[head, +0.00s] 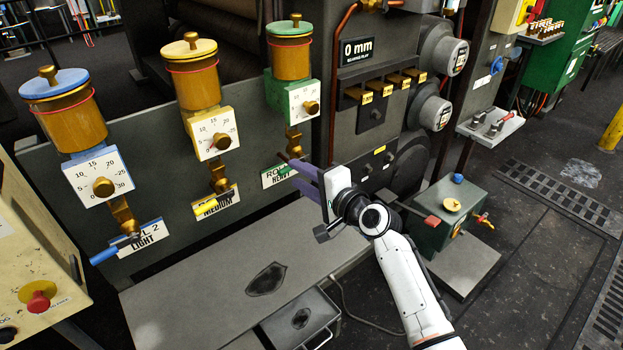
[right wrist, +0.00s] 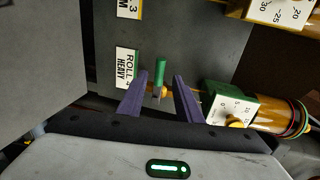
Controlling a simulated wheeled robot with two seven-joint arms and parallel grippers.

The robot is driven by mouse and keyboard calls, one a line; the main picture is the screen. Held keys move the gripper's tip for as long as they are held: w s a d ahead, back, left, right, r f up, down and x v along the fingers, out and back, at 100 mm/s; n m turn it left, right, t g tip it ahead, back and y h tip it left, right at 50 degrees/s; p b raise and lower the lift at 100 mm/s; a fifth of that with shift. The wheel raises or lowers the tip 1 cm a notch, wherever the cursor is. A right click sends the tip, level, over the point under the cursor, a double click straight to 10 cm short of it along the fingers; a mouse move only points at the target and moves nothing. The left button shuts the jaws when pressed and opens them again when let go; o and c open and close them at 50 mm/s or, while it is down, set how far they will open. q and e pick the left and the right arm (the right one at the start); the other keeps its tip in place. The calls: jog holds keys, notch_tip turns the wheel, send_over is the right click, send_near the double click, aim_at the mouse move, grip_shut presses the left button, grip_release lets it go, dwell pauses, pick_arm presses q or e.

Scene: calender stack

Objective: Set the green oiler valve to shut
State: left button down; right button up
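The green oiler (head: 290,58) has a green lid, a brass-coloured cup and a white dial, and hangs on the dark machine panel. Below it is a brass valve body (head: 293,140). The green valve handle (right wrist: 160,71) shows in the right wrist view beside the "ROLL HEAVY" label (right wrist: 126,68), crosswise to the oiler's line. My right gripper (right wrist: 160,84) is open, its two purple fingers on either side of the handle in that view; I see no contact. In the head view my right gripper (head: 300,172) covers part of the label and handle. My left gripper is not in view.
The yellow oiler (head: 198,85) with a yellow handle (head: 206,207) and the blue oiler (head: 70,115) with a blue handle (head: 104,256) hang to the left. A grey ledge (head: 190,300) runs below. A green box (head: 440,215) stands right of my right arm.

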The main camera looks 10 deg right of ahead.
jog(key=shift+v, duration=2.3)
jog(key=s+d+f+n+g+h, duration=0.25)
jog(key=s+f+n, duration=0.35)
jog(key=s+f, duration=0.9)
jog(key=s+f+n+g+h, duration=0.1)
jog(key=s+f+n, duration=0.3)
jog(key=s, duration=0.5)
jog(key=s+f+n+g, duration=0.2)
jog(key=s+f+n, duration=0.3)
jog(key=s, duration=0.5)
jog(key=shift+s+f+h, duration=0.25)
jog(key=shift+f+h, duration=0.1)
jog(key=shift+f, duration=0.35)
jog(key=shift+d, duration=0.1)
